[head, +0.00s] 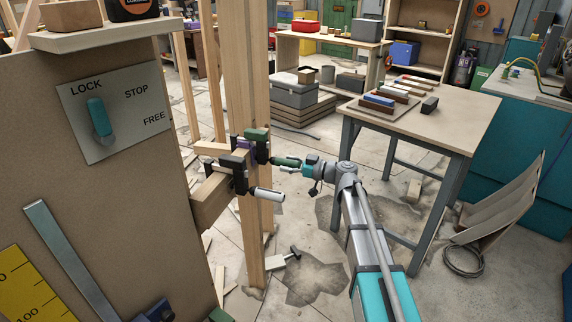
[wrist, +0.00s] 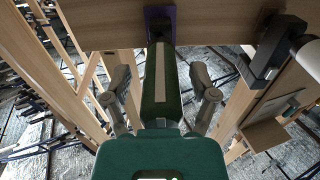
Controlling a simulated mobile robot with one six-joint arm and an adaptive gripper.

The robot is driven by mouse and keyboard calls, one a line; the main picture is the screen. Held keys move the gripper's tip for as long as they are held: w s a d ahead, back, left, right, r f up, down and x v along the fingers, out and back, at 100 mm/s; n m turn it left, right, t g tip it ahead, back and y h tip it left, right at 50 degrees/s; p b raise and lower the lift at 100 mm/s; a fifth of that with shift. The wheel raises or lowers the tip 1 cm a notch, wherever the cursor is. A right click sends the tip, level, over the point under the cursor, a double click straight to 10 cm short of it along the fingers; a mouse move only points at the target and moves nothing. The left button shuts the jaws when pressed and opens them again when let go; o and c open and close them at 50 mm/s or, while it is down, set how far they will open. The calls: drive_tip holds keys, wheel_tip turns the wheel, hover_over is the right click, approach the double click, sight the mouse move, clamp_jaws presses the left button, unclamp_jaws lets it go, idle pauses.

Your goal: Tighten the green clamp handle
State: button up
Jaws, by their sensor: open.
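The green clamp handle (head: 287,161) sticks out to the right from a clamp with a green end (head: 256,135) and a purple part on the wooden post. In the wrist view the green handle (wrist: 160,85) points at the camera, with a pale stripe along it. My gripper (head: 299,167) is at the handle's right end in the head view. In the wrist view my gripper (wrist: 160,92) is open, one finger on each side of the handle. Gaps show between the fingers and the handle.
A second, black clamp with a white handle (head: 266,194) sits just below and in front; it shows at right in the wrist view (wrist: 270,58). The wooden post (head: 247,80) stands behind. A lever panel (head: 115,108) is at left, a workbench (head: 430,112) at right.

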drive_tip(key=shift+c, duration=0.2)
clamp_jaws()
drive_tip(key=shift+a, duration=0.2)
drive_tip(key=shift+d, duration=0.2)
